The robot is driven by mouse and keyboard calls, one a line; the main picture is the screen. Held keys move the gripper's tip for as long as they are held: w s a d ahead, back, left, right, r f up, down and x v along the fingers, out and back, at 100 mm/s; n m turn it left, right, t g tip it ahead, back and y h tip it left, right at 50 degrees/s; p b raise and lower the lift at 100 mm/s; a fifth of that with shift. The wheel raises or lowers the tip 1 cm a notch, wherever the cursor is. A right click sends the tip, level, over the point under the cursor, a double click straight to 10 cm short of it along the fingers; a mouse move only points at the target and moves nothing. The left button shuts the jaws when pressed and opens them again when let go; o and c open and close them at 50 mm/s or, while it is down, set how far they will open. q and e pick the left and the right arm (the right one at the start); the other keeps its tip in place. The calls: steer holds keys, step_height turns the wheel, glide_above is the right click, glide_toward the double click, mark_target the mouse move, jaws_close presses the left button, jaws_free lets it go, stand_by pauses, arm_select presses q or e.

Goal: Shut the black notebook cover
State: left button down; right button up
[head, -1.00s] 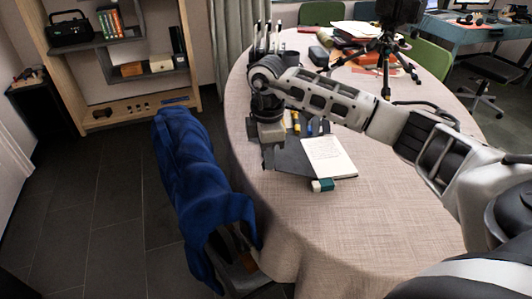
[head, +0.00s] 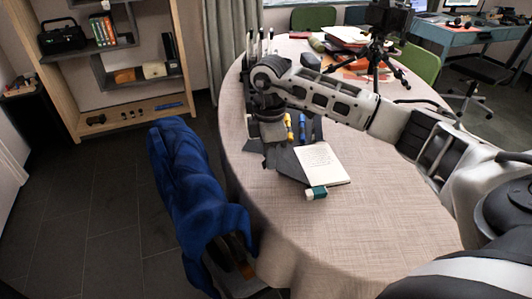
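The notebook lies open on the round table, with its white written page (head: 322,165) on the right and its black cover (head: 287,163) spread to the left. The cover looks low or flat; its left part is hidden behind my gripper. My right gripper (head: 268,158) reaches in from the right across the table and points down at the left edge of the cover. I cannot tell whether it touches the cover, and its finger gap is not clear. My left gripper is not in view.
A green and white eraser (head: 316,193) lies at the notebook's near edge. Yellow and blue pens (head: 302,127) lie behind it on something dark. A camera tripod (head: 376,50) stands farther back. A blue cloth (head: 190,190) hangs over a chair at the left. The near tabletop (head: 380,220) is clear.

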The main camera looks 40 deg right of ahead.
steer(key=shift+s+d+r, duration=0.15)
steer(key=shift+d+r, duration=0.1)
steer(key=shift+r, duration=0.1)
steer(key=shift+s+d+r+p, duration=0.2)
steer(key=shift+d+r+p, duration=0.4)
steer(key=shift+p, duration=0.15)
steer(key=shift+s+d+r+p, duration=0.4)
steer(key=shift+d+r+p, duration=0.15)
steer(key=shift+d+r, duration=0.25)
steer(key=shift+d, duration=0.15)
steer(key=shift+s+d+r+p, duration=0.2)
steer(key=shift+s+d+r, duration=0.05)
steer(key=shift+d, duration=0.35)
steer(key=shift+s+d+r+p, duration=0.15)
steer(key=shift+s+d+r, duration=0.15)
steer(key=shift+d, duration=0.35)
steer(key=shift+s+d+r+p, duration=0.2)
steer(key=shift+s+d, duration=0.05)
steer(key=shift+d, duration=0.5)
